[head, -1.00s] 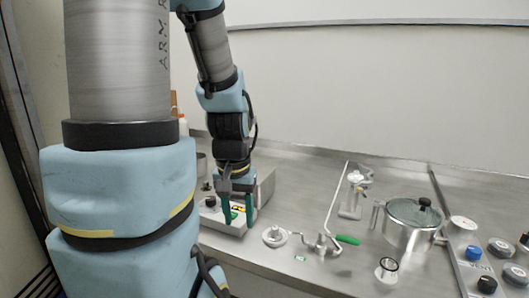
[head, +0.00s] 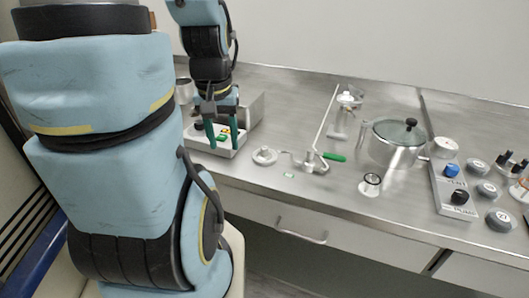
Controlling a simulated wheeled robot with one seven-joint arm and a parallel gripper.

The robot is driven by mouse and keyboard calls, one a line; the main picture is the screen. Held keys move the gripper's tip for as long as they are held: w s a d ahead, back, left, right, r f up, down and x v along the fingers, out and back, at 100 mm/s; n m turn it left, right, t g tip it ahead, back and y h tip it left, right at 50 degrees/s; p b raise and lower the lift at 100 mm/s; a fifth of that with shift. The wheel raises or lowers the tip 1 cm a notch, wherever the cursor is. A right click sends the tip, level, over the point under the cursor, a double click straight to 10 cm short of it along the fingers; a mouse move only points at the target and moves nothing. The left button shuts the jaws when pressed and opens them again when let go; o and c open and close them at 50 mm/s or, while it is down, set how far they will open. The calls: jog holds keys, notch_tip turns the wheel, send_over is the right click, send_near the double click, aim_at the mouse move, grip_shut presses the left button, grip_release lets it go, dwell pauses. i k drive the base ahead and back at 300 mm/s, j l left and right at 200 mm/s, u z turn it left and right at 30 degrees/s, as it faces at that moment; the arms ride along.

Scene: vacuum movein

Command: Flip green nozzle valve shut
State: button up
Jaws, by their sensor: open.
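The green nozzle valve handle (head: 335,157) is a short green lever lying sideways, pointing right from a metal valve fitting (head: 312,163) on the steel counter. A thin metal pipe rises up and to the right from this fitting. My gripper (head: 222,144) points down with its two green-tipped fingers apart and empty. It is left of the valve, over or just in front of a grey control box (head: 226,152) with coloured buttons. Its exact height above the box is hard to tell.
A white round knob (head: 264,156) sits between the box and the valve. The counter's front strip is mostly bare; a drawer handle (head: 302,232) juts below.

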aim_at(311, 152)
jog(key=u, duration=0.5)
jog(key=k+l+u, duration=0.2)
jog(key=u, duration=0.3)
jog(key=k+l+u, duration=0.2)
jog(key=u, duration=0.25)
jog(key=k+u, duration=0.3)
jog(key=u, duration=0.2)
jog(key=k+u, duration=0.1)
jog(key=k, duration=0.35)
jog(key=k+j+u, duration=0.1)
jog(key=k, duration=0.4)
jog(key=k+j+u, duration=0.15)
jog(key=k, duration=0.3)
